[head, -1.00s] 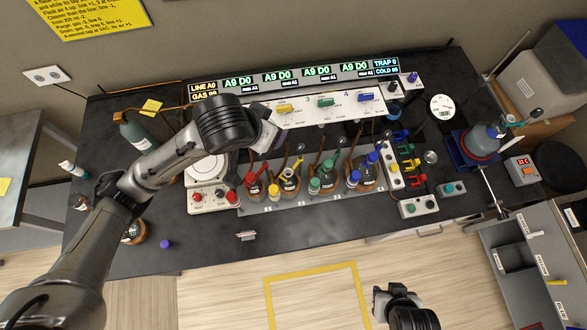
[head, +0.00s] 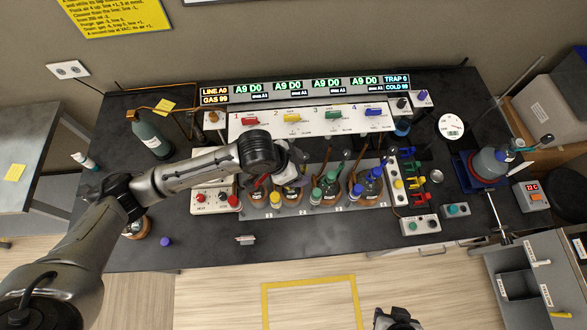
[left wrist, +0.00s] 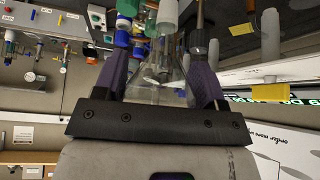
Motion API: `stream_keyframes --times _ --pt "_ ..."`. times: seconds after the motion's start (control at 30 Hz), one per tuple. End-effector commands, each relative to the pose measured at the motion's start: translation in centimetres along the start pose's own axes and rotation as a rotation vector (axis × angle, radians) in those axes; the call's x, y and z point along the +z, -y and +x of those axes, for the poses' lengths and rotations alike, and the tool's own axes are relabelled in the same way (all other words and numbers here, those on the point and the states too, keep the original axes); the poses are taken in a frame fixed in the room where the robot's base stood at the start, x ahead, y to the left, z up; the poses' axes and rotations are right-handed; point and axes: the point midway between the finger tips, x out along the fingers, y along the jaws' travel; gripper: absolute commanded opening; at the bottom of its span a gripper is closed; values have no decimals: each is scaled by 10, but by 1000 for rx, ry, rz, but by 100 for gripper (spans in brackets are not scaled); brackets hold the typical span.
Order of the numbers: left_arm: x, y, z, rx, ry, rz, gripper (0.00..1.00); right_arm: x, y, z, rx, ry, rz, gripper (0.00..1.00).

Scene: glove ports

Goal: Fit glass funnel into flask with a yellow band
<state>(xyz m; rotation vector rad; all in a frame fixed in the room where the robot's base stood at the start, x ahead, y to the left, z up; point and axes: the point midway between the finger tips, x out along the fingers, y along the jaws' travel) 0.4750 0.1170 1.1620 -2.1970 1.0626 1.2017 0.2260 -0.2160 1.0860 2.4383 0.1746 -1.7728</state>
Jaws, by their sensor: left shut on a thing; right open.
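My left gripper (head: 290,160) is shut on the clear glass funnel. In the left wrist view the funnel (left wrist: 158,85) shows as a clear cone between the two purple fingers (left wrist: 160,82). In the head view the gripper is above and in front of the yellow-band flask (head: 291,197), the second in the row, and covers its neck. I cannot tell whether the funnel's stem is inside the neck. My right gripper (head: 397,318) is open and empty at the bottom edge, in front of the bench.
The red flask (head: 257,196) stands close on the left, the green flask (head: 327,190) and blue flask (head: 367,187) on the right. Tubes and a valve panel (head: 310,118) rise behind. The bench front (head: 310,235) is mostly clear.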

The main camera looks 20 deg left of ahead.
Motion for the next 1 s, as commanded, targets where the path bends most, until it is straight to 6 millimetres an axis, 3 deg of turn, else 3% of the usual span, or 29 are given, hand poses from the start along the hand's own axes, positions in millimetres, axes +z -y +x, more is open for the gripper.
stream_keyframes --times 0.23,0.43,0.7,1.0 --pt "9 17 6 -1 0 -1 42 0 -3 -2 6 1 -7 43" --pt "13 17 14 0 0 -1 42 -1 -3 -4 7 1 -7 43" --pt "30 17 40 -1 1 0 42 -2 -2 -8 5 1 -4 43" --pt "31 17 41 -1 0 0 42 -2 0 -8 0 0 2 43"
